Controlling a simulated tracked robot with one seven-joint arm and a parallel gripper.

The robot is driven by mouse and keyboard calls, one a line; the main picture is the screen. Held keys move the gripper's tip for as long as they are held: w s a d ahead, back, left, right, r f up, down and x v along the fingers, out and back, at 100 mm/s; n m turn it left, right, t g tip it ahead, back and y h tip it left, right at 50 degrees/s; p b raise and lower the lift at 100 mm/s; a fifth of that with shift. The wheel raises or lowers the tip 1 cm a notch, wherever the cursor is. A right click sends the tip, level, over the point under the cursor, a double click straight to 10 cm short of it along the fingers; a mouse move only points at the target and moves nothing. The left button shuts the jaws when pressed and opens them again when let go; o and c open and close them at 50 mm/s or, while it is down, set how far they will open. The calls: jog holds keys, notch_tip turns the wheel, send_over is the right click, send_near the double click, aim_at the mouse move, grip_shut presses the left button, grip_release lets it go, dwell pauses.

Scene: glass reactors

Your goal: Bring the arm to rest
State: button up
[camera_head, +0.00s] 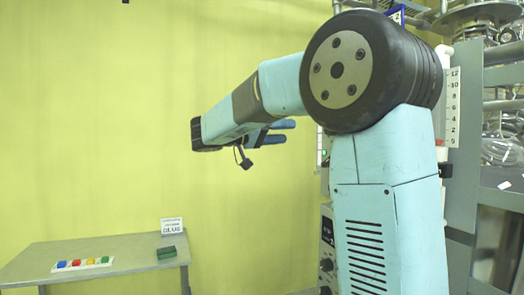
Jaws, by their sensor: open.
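My arm, pale blue with dark joints, fills the right half of the view. It rises to a large black and grey joint, and the forearm reaches left and slightly down from there. My gripper (288,131) shows beyond the forearm, partly hidden by it. Its two blue fingers point right, stand apart and hold nothing that I can see. It is in the air, well above the table and apart from it.
A grey table (110,252) stands low at left, with a white strip of coloured buttons (83,264), a dark green block (166,253) and a small sign (172,225). A metal rack (466,150) with glassware stands close behind my arm at right. The space before the yellow wall (100,120) is clear.

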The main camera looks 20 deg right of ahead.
jog(key=s+d+f+n+t+y, duration=0.25)
jog(key=s+f+n+y, duration=0.55)
jog(key=s+f, duration=0.65)
jog(key=s+a+f+n+t+y, duration=0.3)
jog(key=s+a+f+y, duration=0.6)
jog(key=s+f+y, duration=0.1)
jog(key=shift+s+a+f, duration=0.2)
jog(key=shift+s+f, duration=0.4)
jog(key=shift+f, duration=0.35)
